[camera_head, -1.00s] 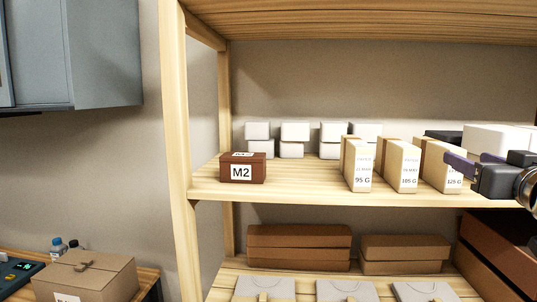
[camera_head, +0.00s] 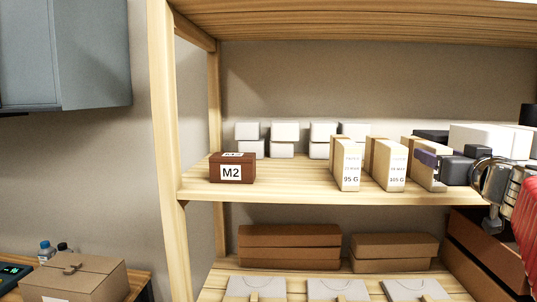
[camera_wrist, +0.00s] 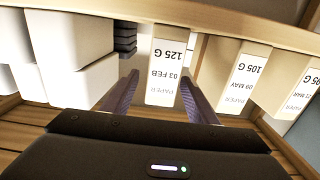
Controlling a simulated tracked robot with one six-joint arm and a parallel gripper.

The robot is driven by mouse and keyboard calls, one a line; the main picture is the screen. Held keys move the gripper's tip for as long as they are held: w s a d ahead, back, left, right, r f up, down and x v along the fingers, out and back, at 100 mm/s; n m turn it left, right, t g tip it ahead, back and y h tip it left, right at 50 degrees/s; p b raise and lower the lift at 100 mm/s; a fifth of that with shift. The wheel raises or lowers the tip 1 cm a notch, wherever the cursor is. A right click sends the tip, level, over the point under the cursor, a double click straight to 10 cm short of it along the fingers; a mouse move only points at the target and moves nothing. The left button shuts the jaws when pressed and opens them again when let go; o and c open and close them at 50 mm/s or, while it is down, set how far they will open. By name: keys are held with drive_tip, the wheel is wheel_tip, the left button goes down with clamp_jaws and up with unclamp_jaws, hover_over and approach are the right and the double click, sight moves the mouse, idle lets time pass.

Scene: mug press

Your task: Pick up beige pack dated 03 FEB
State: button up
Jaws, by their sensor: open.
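The beige pack dated 03 FEB (camera_wrist: 165,70) shows in the wrist view, its label upside down, reading PAPER, 03 FEB and 125 G. It stands upright on the middle shelf. In the head view it is the rightmost of the three beige packs (camera_head: 432,182), and my gripper partly covers its label. My gripper (camera_wrist: 159,82) is open, with one dark purple finger on each side of the pack in the wrist view. I cannot tell whether either finger touches it. In the head view the gripper (camera_head: 427,158) comes in from the right at the pack's upper half.
The 105 G pack (camera_head: 391,165) stands close to the left, then the 95 G pack (camera_head: 347,166). White boxes (camera_wrist: 75,75) stand on the pack's other side. A brown M2 box (camera_head: 232,168) sits farther left. The shelf board (camera_head: 290,185) is clear between it and the packs.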

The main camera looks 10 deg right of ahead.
drive_tip(key=shift+x, duration=1.15)
drive_tip(key=shift+f+x, duration=0.15)
drive_tip(key=shift+x, duration=1.15)
drive_tip(key=shift+f+x, duration=0.2)
drive_tip(key=shift+x, duration=1.15)
drive_tip(key=shift+c, duration=0.4)
drive_tip(key=c, duration=1.2)
clamp_jaws()
drive_tip(key=shift+r, duration=0.2)
